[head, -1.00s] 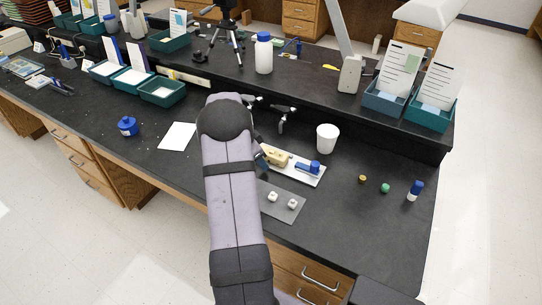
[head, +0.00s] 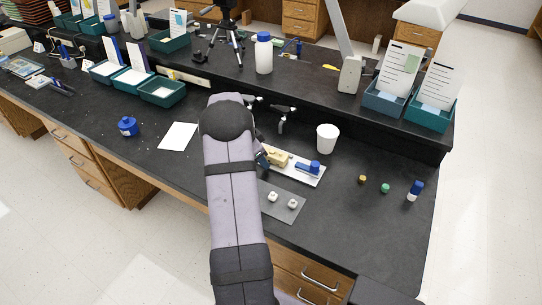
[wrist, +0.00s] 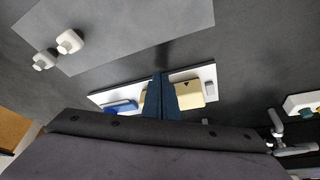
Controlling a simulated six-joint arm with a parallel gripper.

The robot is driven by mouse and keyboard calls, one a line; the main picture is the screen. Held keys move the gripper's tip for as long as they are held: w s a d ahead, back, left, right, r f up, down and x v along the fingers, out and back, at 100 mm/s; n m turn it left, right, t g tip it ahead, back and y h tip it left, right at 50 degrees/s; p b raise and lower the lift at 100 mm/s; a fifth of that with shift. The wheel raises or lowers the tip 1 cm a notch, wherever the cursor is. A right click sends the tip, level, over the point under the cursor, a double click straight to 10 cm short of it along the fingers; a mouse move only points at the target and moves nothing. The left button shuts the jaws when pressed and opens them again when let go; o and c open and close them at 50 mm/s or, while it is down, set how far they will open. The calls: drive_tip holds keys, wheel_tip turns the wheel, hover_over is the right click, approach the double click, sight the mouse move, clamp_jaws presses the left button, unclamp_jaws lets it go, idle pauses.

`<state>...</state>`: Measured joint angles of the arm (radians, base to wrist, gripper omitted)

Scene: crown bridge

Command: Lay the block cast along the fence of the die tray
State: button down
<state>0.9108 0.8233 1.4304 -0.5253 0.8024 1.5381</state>
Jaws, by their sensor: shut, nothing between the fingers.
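The tan block cast (head: 277,157) lies on the white die tray (head: 301,178), toward its left end in the head view. A blue part (head: 314,167) sits on the same tray, to the right of the cast. In the wrist view the cast (wrist: 190,93) shows mostly right of my fingers, and the blue part (wrist: 121,107) shows to their left. My gripper (wrist: 161,76) is shut and empty, its blue fingers hiding part of the cast and tray. In the head view my gripper (head: 262,160) is beside the cast's left end; whether they touch is unclear.
A grey mat (head: 288,211) with two small white pieces lies in front of the tray. A white cup (head: 327,138) stands behind it. Dark fittings (head: 282,118) project from the raised ledge behind. Small bottles and caps (head: 385,188) stand to the right, with clear bench between.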

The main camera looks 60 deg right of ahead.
drive_tip(key=shift+d, duration=1.2)
drive_tip(key=shift+a, duration=0.15)
drive_tip(key=shift+a+b, duration=0.4)
drive_tip(key=shift+a, duration=0.2)
drive_tip(key=shift+r, duration=0.1)
wheel_tip(320, 180, up, 7)
drive_tip(key=p, duration=0.3)
drive_tip(key=shift+p, duration=0.35)
